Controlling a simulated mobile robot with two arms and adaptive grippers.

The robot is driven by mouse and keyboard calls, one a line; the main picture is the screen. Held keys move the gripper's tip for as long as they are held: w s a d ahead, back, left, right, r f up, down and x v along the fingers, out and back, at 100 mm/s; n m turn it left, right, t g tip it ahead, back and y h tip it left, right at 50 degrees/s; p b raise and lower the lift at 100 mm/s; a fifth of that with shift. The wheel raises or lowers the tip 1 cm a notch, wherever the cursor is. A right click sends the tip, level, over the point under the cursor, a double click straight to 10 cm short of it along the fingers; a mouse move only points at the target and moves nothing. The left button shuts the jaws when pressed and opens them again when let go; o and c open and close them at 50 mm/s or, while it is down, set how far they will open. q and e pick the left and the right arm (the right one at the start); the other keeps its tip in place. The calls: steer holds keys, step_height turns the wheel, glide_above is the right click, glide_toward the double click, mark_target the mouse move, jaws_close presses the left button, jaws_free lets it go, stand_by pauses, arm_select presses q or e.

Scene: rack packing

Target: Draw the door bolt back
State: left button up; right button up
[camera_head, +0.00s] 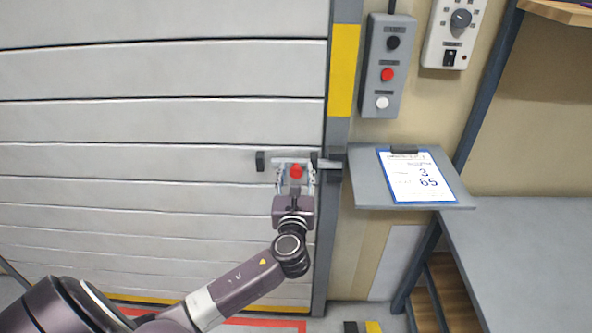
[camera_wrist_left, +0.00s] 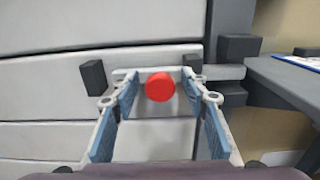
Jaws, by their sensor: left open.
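The door bolt (camera_head: 322,163) is a light grey bar lying across the slatted door near its right edge, and it also shows in the left wrist view (camera_wrist_left: 125,73). Its round red knob (camera_head: 296,171) faces me. Dark blocks stand on either side of it. My left gripper (camera_head: 296,178) is open, with one finger on each side of the knob. In the left wrist view the red knob (camera_wrist_left: 160,87) lies between the fingertips, with a gap on both sides. The bar's right end at the frame is partly hidden by dark fittings. My right gripper is not in view.
The grey slatted door (camera_head: 150,120) fills the left. Right of the bolt, a grey shelf (camera_head: 365,185) holds a clipboard (camera_head: 415,177). Above are a button box (camera_head: 385,55) and a dial panel (camera_head: 453,30). A grey bench (camera_head: 530,245) stands at right.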

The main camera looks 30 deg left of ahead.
arm_select(q)
steer(key=shift+w+a, duration=0.1)
steer(key=shift+w, duration=0.05)
steer(key=shift+c, duration=0.5)
jaws_close()
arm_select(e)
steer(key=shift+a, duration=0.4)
